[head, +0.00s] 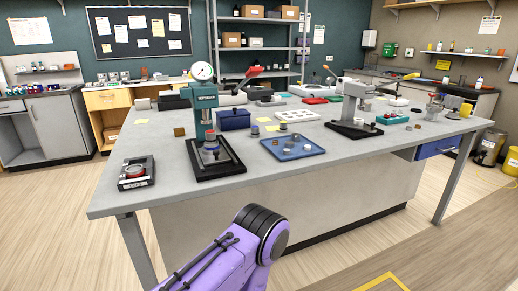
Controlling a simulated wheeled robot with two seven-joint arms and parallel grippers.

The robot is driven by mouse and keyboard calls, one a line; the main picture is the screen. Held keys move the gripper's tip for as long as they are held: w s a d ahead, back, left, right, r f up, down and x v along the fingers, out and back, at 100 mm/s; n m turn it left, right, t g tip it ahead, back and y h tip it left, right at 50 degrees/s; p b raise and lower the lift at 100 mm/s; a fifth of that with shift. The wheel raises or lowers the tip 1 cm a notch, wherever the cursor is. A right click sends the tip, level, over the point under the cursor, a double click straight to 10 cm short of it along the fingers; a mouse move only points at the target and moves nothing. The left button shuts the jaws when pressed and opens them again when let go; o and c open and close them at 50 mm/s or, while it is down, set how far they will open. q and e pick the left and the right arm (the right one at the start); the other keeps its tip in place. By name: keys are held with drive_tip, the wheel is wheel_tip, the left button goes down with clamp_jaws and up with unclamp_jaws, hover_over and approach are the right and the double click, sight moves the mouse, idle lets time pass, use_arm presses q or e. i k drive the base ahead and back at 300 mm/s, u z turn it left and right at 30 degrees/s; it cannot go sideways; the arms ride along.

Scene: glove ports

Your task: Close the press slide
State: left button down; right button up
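A teal press (205,113) with a round white dial (202,71) and a red-tipped lever stands upright on a black base (217,160) on the bench. A small clear and metal piece (210,152) sits on its base under the head. I cannot tell the slide apart on either press. A purple link of my own arm shows at the bottom middle, in front of the bench. Neither of my grippers is in view.
The grey bench (160,197) spans the middle. A blue tray (292,153) with small round parts lies between the presses. A black-framed dish (136,173) lies near the left edge. A dark blue box (233,120) stands behind the teal press. The bench's front strip is mostly clear.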

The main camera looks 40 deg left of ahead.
sight(208, 158)
drive_tip(key=u, duration=0.4)
drive_tip(key=i, duration=0.95)
drive_tip(key=u, duration=0.65)
